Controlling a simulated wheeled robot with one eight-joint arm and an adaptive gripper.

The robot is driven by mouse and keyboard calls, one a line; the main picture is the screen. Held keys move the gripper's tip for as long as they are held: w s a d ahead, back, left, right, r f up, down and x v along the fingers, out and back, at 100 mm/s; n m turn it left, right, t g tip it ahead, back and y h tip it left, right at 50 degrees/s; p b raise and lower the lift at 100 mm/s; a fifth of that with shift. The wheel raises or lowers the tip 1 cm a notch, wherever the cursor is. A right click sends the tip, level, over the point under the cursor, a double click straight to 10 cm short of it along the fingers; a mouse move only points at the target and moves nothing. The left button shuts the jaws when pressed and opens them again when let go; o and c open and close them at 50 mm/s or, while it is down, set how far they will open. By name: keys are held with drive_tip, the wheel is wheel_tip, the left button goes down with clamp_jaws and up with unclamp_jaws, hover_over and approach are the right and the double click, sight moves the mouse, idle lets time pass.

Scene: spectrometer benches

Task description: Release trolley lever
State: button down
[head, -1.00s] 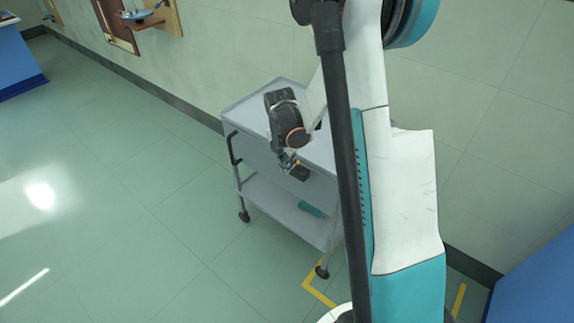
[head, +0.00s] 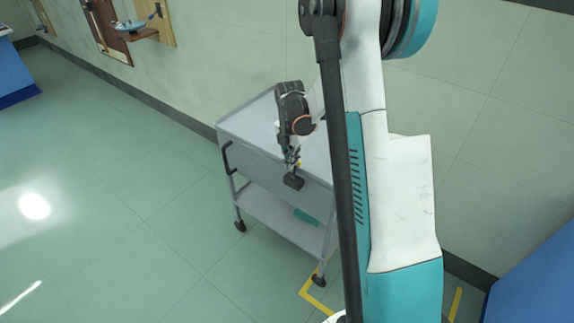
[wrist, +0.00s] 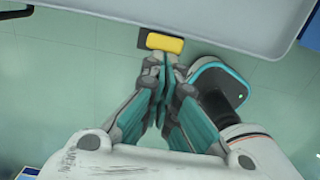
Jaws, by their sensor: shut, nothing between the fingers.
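The grey two-shelf trolley (head: 247,152) stands by the wall in the head view. Its top edge (wrist: 215,27) crosses the top of the wrist view. A yellow pad (wrist: 165,43) with a dark plate behind it, apparently the lever, sits at that edge. In the head view a dark block (head: 293,182) and a small yellow spot show on the trolley's near side. My gripper (wrist: 166,63) is shut and empty, its fingertips just below the yellow pad in the wrist view. I cannot tell whether they touch it. In the head view my gripper (head: 291,158) hangs by the trolley's near side.
A teal item (head: 306,217) lies on the lower shelf. A black handle (head: 228,158) is on the trolley's left end. Yellow tape (head: 315,297) marks the floor by the near wheel. A blue cabinet (head: 535,260) stands at right. The floor to the left is clear.

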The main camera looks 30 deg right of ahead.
drive_tip(key=shift+w+d, duration=0.15)
drive_tip(key=shift+d, duration=0.3)
drive_tip(key=shift+a, duration=0.15)
drive_tip(key=shift+r, duration=0.1)
drive_tip(key=shift+r+p, duration=0.45)
drive_tip(key=shift+r, duration=0.3)
drive_tip(key=shift+a, duration=0.1)
